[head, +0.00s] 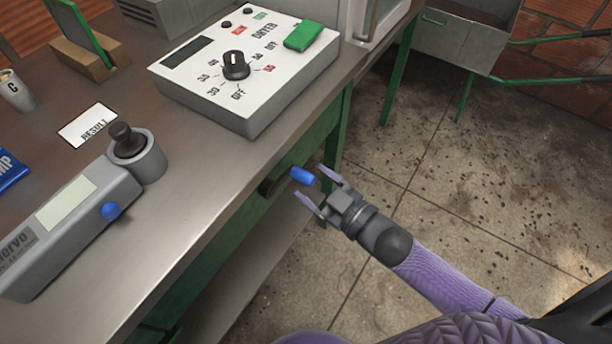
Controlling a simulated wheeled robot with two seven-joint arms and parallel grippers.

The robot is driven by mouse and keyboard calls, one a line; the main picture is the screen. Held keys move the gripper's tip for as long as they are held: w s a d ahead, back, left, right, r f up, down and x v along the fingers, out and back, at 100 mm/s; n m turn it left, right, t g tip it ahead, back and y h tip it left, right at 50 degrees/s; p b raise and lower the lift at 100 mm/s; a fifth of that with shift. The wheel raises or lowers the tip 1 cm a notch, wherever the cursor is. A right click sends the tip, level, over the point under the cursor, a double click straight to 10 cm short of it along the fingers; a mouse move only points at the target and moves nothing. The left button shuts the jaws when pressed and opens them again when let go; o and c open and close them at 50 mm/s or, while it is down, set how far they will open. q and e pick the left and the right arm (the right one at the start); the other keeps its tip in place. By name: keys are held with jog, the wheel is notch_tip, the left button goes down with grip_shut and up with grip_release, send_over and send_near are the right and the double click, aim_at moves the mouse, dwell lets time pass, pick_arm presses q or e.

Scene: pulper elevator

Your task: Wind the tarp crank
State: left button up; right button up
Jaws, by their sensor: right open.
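The crank shows at the green front side of the bench, as a dark arm (272,182) with a blue handle (304,176) at its right end. My right gripper (311,182) is open, with its two purple fingers pointing at the blue handle. The handle's end lies at the mouth between the fingertips. I cannot tell whether a finger touches it. My left gripper is out of view. The tarp is not to be made out.
A white dryer control box (225,98) with a black dial stands on the metal bench top (215,165). A grey meter (105,215) and a result card (87,125) lie to the left. A grey bin (462,38) with green handles stands at the upper right.

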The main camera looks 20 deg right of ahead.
jog(key=shift+x, duration=1.05)
grip_shut()
jog(key=shift+s, duration=0.1)
dwell(0.4)
